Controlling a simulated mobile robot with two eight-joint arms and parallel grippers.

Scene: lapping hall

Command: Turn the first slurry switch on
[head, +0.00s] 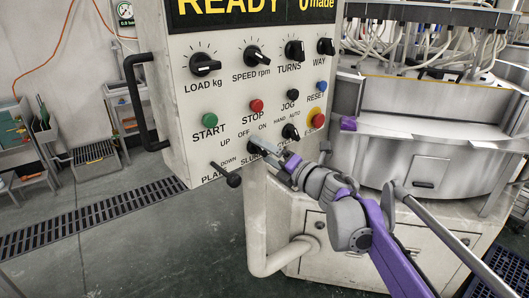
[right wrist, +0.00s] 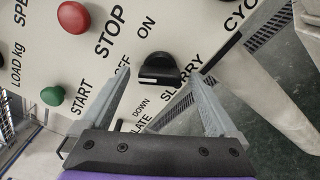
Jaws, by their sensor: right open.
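The slurry switch is a black rotary knob below the OFF and ON labels on the white control panel (head: 180,120). It shows large in the right wrist view (right wrist: 158,66); in the head view it is partly hidden behind my gripper. I cannot tell for sure which label it points to. My right gripper (head: 272,151) is open. In the right wrist view its two fingers (right wrist: 160,82) stand on either side of the knob, close to it, with nothing clearly gripped. My left gripper is not in view.
The cycle knob (head: 290,132) and red emergency button (head: 316,121) sit right of the slurry switch. A black lever (head: 232,180) juts out to its lower left. Green START (head: 210,121) and red STOP (head: 256,106) buttons are above. The lapping machine (head: 425,150) stands right.

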